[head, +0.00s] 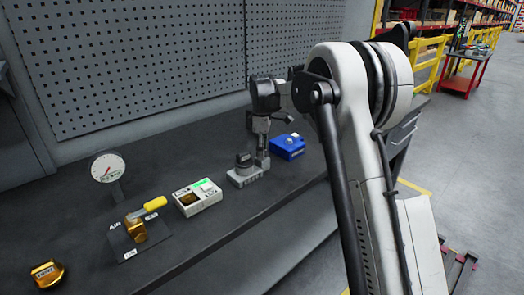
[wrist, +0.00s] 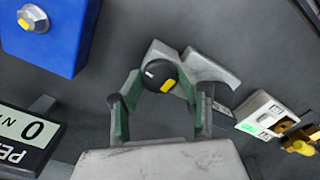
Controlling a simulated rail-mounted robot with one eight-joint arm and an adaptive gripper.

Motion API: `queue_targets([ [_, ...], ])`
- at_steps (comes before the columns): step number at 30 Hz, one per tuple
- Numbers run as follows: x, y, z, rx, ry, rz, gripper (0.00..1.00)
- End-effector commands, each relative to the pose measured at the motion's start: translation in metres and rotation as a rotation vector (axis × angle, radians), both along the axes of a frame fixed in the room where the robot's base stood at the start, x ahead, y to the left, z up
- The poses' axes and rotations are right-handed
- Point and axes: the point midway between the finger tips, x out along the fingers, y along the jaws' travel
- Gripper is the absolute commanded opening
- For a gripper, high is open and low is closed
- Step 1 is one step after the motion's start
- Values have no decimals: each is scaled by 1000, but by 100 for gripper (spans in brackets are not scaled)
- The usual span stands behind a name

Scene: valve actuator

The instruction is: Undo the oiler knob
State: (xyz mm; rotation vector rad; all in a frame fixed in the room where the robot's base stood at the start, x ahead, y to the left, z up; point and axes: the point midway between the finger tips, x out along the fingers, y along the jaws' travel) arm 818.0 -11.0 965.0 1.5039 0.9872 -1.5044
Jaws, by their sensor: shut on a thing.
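The oiler knob is a round black knob (wrist: 157,76) with a white mark and a yellow mark, in the upper middle of the wrist view. It sits at a grey metal body (wrist: 205,66). My gripper (wrist: 159,84) is around the knob, its green-padded fingers shut on it from both sides. In the head view my gripper (head: 262,158) points down at a grey labelled base (head: 245,179) on the bench. A dark-topped grey cylinder (head: 243,162) shows just left of the fingers there. The finger contact is too small to see in the head view.
A blue box (head: 287,147) stands close right of my gripper. A white box with a green display (head: 197,196), a brass valve with a yellow handle (head: 137,226), a gauge (head: 108,168) and a gold knob (head: 47,272) are to the left. A perforated wall panel (head: 130,65) backs the bench.

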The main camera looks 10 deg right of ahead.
Motion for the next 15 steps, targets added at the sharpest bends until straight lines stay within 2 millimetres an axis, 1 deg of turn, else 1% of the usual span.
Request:
queue_targets([
  [2, 1, 0, 1, 0, -2, 0, 9],
  [3, 1, 0, 1, 0, -2, 0, 40],
  [6, 1, 0, 1, 0, -2, -1, 54],
  [15, 0, 0, 2, 0, -1, -1, 54],
])
